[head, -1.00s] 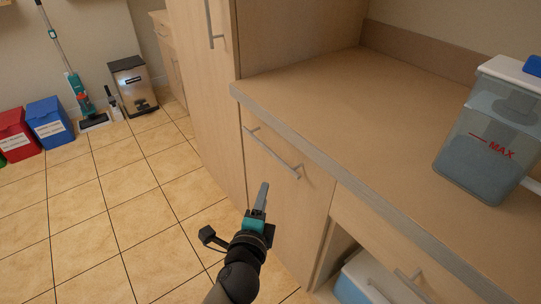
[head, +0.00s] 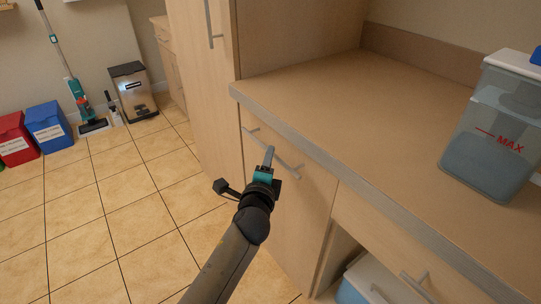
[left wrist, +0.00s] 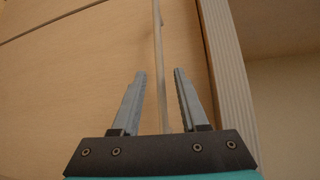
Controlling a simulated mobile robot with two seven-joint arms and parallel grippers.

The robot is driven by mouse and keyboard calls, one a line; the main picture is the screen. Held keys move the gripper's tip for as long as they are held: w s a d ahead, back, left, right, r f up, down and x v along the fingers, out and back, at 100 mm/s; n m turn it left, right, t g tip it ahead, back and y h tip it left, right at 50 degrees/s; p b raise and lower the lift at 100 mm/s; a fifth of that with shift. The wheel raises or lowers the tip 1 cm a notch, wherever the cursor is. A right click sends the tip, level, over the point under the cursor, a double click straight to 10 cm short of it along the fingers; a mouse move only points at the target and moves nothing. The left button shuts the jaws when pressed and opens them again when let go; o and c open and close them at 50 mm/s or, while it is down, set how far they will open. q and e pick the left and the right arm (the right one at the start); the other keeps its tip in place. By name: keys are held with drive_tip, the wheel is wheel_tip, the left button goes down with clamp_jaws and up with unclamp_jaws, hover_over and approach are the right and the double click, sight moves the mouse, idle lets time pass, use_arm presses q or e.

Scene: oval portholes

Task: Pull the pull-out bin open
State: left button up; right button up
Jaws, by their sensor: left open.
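The pull-out bin front (head: 285,215) is a light wood panel under the counter, and it stands closed, flush with the cabinet. Its metal bar handle (head: 258,139) runs along the top of the panel, partly hidden behind my left gripper. My left gripper (head: 269,157) is in front of the handle in the head view. In the left wrist view the left gripper (left wrist: 158,75) is open, with the bar handle (left wrist: 158,50) running between its two fingers in the picture. I cannot tell whether the fingers touch it. My right gripper is not in view.
The counter (head: 330,95) overhangs the panel, with a water tank (head: 490,135) on its right. A tall cabinet (head: 205,120) stands to the left. The tiled floor (head: 110,220) before the panel is clear. Bins (head: 48,127) stand far left.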

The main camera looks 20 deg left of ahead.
use_arm(q)
drive_tip(key=shift+w+a+f+b, duration=0.15)
drive_tip(key=shift+w+b, duration=0.2)
drive_tip(key=shift+w, duration=0.7)
drive_tip(key=shift+w+a+f+b, duration=0.15)
drive_tip(key=shift+w+b, duration=0.15)
drive_tip(key=shift+w, duration=0.7)
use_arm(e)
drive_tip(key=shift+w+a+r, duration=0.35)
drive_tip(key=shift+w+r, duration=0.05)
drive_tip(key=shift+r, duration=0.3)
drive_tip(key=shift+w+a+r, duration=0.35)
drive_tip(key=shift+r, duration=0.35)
use_arm(q)
clamp_jaws()
